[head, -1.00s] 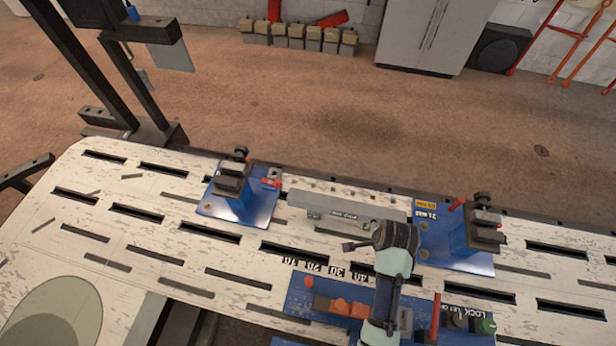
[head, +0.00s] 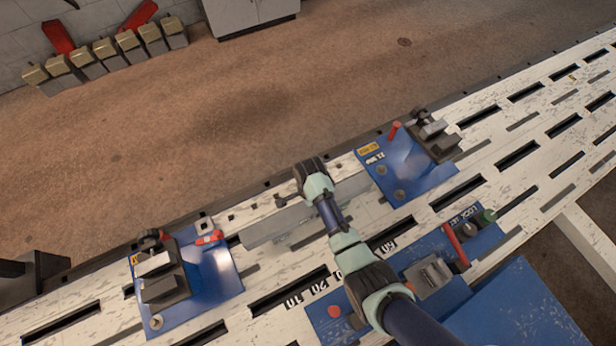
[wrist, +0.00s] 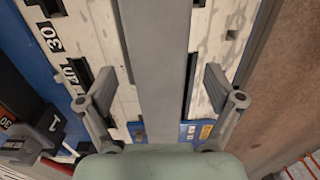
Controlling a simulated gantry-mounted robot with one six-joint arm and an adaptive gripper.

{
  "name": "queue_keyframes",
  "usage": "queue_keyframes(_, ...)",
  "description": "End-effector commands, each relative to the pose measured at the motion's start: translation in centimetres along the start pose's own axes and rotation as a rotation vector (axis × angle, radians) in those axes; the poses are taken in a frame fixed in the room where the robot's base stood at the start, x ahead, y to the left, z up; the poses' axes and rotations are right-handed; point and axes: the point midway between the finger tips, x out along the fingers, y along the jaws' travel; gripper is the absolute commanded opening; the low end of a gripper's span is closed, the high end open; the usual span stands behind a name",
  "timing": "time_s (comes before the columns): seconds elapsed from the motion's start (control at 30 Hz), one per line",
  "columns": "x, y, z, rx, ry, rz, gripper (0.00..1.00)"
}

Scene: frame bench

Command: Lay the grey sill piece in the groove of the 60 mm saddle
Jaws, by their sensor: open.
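The grey sill piece (head: 275,224) is a long flat bar lying between two blue fixtures at the bench's far side. My gripper (head: 283,202) is over its middle, and my wrist hides part of it in the head view. In the wrist view the bar (wrist: 162,60) runs between my two open fingers (wrist: 158,88), with a gap on each side; nothing is gripped. The left blue fixture (head: 218,275) and right blue fixture (head: 405,170) each carry a dark clamp block. I cannot read which saddle is marked 60 mm.
The slotted white bench (head: 545,125) is clear at the right.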

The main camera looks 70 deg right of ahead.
Motion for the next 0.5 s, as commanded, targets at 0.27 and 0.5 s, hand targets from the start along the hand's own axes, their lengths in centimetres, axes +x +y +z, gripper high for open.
queue_keyframes(0.27, 5.0, 0.3, 0.1, -0.001, 0.000, 0.001, 0.92)
queue_keyframes(0.5, 4.8, 0.3, 0.1, -0.001, 0.000, 0.000, 0.90)
